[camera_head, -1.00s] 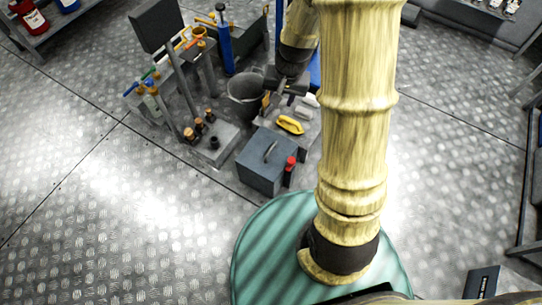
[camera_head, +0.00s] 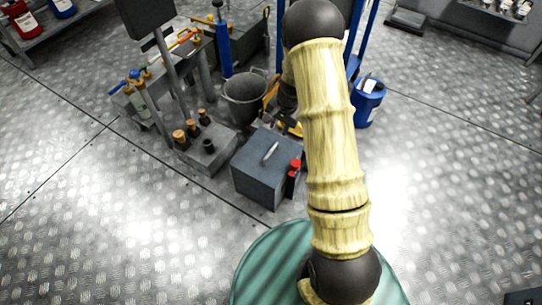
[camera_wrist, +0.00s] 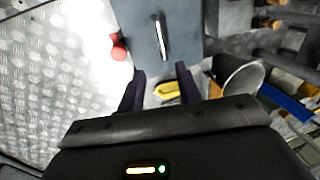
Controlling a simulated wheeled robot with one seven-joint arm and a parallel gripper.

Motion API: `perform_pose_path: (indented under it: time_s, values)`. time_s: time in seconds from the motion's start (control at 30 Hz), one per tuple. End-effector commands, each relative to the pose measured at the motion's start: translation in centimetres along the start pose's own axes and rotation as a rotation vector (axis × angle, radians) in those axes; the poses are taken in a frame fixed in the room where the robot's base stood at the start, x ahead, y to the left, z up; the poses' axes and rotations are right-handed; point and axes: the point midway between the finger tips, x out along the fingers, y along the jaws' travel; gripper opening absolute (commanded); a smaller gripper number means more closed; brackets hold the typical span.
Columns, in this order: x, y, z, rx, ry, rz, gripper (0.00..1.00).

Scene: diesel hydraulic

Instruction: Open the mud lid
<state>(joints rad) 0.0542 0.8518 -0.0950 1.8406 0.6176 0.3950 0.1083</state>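A blue-grey box (camera_head: 268,168) with a flat lid and a pale bar handle (camera_head: 270,153) on top stands on the floor ahead of my base. The lid looks shut. In the wrist view, the box (camera_wrist: 142,38) is at the top, with the handle (camera_wrist: 160,36) beyond my fingertips. My gripper (camera_wrist: 160,69) is open, its two dark fingers apart with nothing held between them. They point toward the near edge of the box and do not visibly touch the handle. In the head view, my arm hides the gripper.
A red-capped item (camera_head: 294,170) stands beside the box. A yellow object (camera_wrist: 167,89) lies beyond my fingers. A dark bucket (camera_head: 245,98) and a grey block with bottles (camera_head: 206,150) stand near. A blue drum (camera_head: 368,102) is at right. Floor at left is open.

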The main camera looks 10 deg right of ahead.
Motion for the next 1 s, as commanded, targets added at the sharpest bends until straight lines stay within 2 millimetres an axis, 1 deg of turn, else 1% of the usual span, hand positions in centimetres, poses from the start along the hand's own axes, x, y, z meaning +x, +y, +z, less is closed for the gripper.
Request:
perform_pose_path:
  time_s: [0.27, 0.37, 0.47, 0.57, 1.0]
  values:
    - [-0.1, -0.1, 0.0, -0.001, 0.000, 0.000, 0.34]
    - [0.2, -0.1, 0.0, -0.002, 0.000, 0.000, 0.34]
    - [1.0, -0.1, 0.1, -0.002, 0.000, 0.000, 0.34]
    - [2.4, 0.0, 0.1, -0.002, -0.001, 0.001, 0.34]
    - [10.2, 0.0, 0.1, -0.003, -0.001, 0.000, 0.34]
